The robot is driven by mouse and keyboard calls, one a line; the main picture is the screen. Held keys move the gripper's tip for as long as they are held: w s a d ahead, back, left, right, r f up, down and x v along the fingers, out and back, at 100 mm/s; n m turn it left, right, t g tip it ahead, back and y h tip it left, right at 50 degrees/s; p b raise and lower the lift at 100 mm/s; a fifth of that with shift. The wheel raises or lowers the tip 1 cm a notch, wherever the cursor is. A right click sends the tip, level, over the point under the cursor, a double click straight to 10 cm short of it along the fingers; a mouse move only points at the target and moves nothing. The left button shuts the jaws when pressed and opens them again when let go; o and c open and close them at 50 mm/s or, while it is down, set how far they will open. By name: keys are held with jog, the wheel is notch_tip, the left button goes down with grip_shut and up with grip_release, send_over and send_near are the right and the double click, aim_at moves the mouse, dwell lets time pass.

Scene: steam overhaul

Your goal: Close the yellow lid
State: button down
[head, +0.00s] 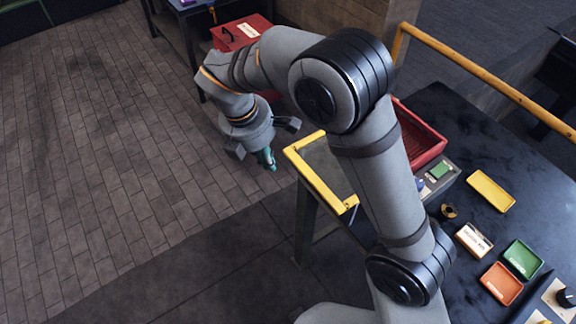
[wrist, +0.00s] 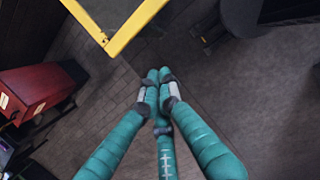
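The yellow lid (head: 316,182) shows in the head view as a yellow-edged frame around a see-through panel. It sticks out past the left edge of the dark bench, beside a red bin (head: 424,137), and my arm hides its right part. In the wrist view a corner of the yellow lid (wrist: 135,25) is at the top. My gripper (head: 271,164) is in the air left of the lid, apart from it in the head view. In the wrist view the teal fingertips of my gripper (wrist: 158,75) are together, with nothing seen between them.
The dark bench (head: 520,225) holds a yellow tray (head: 490,190), a green tray (head: 522,259) and an orange tray (head: 502,284). A yellow rail (head: 480,75) runs behind it. A red toolbox (head: 240,33) stands at the back. The brick floor at left is clear.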

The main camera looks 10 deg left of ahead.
jog(key=w+d+f+p, duration=0.2)
jog(key=w+d+f, duration=0.1)
jog(key=w+f, duration=0.1)
jog(key=shift+d+f, duration=0.35)
jog(key=shift+f, duration=0.55)
jog(key=shift+d, duration=0.1)
jog(key=w+d+p, duration=0.1)
jog(key=w+d, duration=0.3)
jog(key=w+d+p, duration=0.2)
jog(key=w+d, duration=0.2)
jog(key=w, duration=0.1)
jog(key=w+d+p, duration=0.2)
jog(key=w+d, duration=0.3)
jog(key=shift+w, duration=0.15)
jog(key=s+a, duration=0.3)
jog(key=shift+s+a+b, duration=0.1)
jog(key=shift+s+b, duration=0.05)
jog(key=shift+b, duration=0.25)
jog(key=b+v, duration=0.1)
jog(key=v, duration=0.9)
jog(key=shift+d, duration=0.2)
